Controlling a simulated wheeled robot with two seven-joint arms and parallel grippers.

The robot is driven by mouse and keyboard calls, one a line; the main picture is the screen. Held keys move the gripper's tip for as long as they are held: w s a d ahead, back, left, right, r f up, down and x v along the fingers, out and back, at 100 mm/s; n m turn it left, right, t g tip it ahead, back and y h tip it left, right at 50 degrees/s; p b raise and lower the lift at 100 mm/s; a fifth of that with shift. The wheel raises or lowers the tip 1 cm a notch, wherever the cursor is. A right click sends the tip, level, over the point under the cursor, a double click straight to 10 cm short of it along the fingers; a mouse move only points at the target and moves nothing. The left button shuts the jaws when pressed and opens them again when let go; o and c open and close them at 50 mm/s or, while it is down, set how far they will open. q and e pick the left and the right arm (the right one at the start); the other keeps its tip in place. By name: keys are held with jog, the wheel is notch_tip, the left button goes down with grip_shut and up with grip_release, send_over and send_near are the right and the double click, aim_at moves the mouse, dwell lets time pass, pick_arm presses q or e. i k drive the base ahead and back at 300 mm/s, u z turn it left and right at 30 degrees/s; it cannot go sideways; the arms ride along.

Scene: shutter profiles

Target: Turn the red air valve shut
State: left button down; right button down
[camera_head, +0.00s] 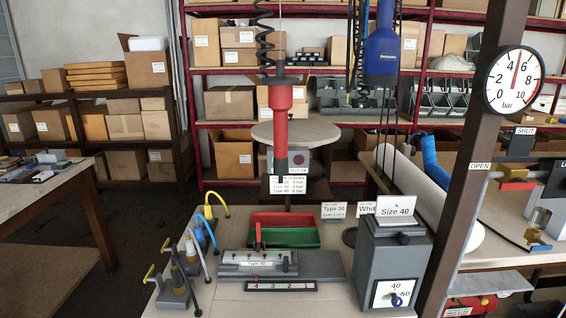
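The air valve is at the right, just right of the dark post. Its red lever (518,186) lies roughly level, below a brass-coloured valve body (512,174). A white OPEN label (480,166) is to the left of the lever, and a SHUT label (525,131) is above it. The lever lies on the OPEN label's side. A round pressure gauge (514,80) hangs above on the post, with its red needle pointing up between 4 and 6 bar. Neither of my grippers is in view.
The dark post (462,150) stands just left of the valve. A grey Size 40 box (392,255) and a workbench with a profile jig (258,263) are in front. A red tool (282,110) hangs over the bench. A white roll (420,190) lies beside the post.

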aim_at(522, 185)
jog(key=z, duration=2.4)
jog(key=i, duration=0.35)
jog(key=u, duration=2.25)
